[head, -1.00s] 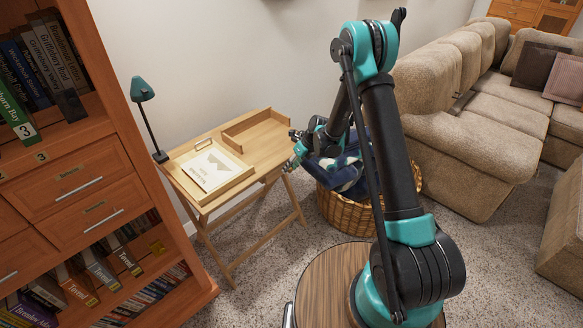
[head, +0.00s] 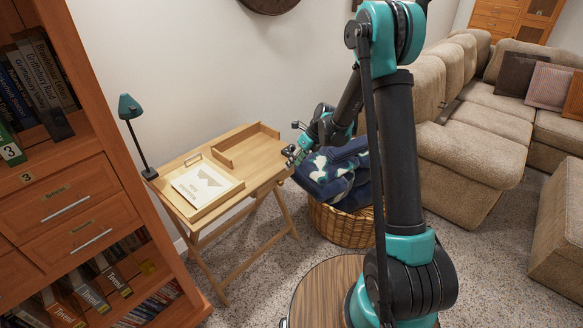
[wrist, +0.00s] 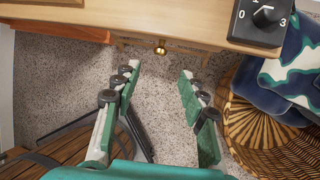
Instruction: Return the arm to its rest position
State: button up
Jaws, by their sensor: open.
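My arm, teal and black, rises at the right of the head view and bends over toward the small wooden table. My gripper (head: 294,146) is near the table's right end, close to the basket. In the wrist view my gripper (wrist: 160,85) is open, its two green-padded fingers apart with only speckled carpet between them. No object is held. The table edge with a brass knob (wrist: 161,47) lies just beyond the fingertips.
The folding table (head: 250,172) bears a tray with a white sheet (head: 201,186). A wicker basket (head: 345,226) holds blue patterned blankets (head: 330,172). A bookcase (head: 75,205) stands left, a beige sofa (head: 470,150) right. In the wrist view, a black dial box (wrist: 262,20) sits on the table.

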dwell(0.4)
jog(key=s+d+r+n+t+h, duration=0.2)
jog(key=s+d+r+n+h, duration=0.1)
jog(key=s+d+r+n, duration=0.9)
jog(key=s+d+f+n+h, duration=0.1)
jog(key=s+d+n, duration=0.5)
jog(key=s, duration=0.3)
jog(key=s+d+f+n+t+h, duration=0.1)
jog(key=s+d+n, duration=0.5)
jog(key=s+n, duration=0.2)
jog(key=shift+s+f+t, duration=0.3)
jog(key=shift+s+f, duration=0.05)
jog(key=shift+s, duration=0.2)
